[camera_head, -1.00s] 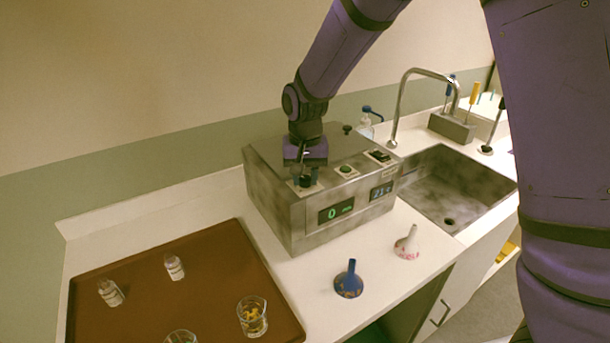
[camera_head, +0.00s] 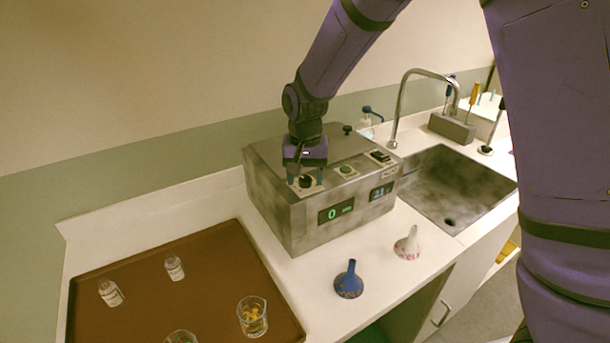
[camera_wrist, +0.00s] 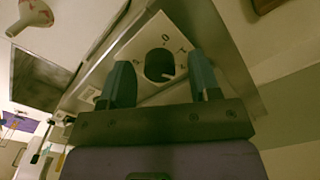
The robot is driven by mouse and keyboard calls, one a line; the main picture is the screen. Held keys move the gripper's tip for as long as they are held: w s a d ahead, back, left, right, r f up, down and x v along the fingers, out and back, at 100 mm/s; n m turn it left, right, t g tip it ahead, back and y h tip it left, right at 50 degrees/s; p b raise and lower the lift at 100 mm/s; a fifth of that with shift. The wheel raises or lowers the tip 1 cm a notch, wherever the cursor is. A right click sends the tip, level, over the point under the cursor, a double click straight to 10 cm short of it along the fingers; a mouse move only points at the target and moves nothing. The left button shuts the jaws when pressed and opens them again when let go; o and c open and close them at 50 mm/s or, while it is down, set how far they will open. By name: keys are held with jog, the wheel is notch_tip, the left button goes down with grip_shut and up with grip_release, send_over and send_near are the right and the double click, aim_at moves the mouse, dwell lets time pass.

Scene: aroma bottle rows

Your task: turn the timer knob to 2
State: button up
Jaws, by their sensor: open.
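The timer knob (camera_wrist: 159,65) is a dark round knob on a pale square plate, with a light pointer mark and a few characters around it in the wrist view. In the head view the knob (camera_head: 306,181) sits on top of the grey metal machine (camera_head: 290,217), at its front left. My gripper (camera_wrist: 162,82) points down over the knob, open, one finger on each side, with visible gaps. In the head view my gripper (camera_head: 305,178) partly covers the knob plate. The front timer display (camera_head: 336,212) shows a green 0.
A green button (camera_head: 346,169) and a dark switch (camera_head: 381,156) are on the machine top. A brown tray (camera_head: 215,262) with vials and beakers stands left. Blue (camera_head: 348,281) and white (camera_head: 407,244) funnels stand in front. A sink (camera_head: 450,190) lies right.

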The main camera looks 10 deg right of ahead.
aim_at(305, 178)
notch_tip(305, 178, up, 11)
dwell(0.6)
jog(key=shift+s+f, duration=0.1)
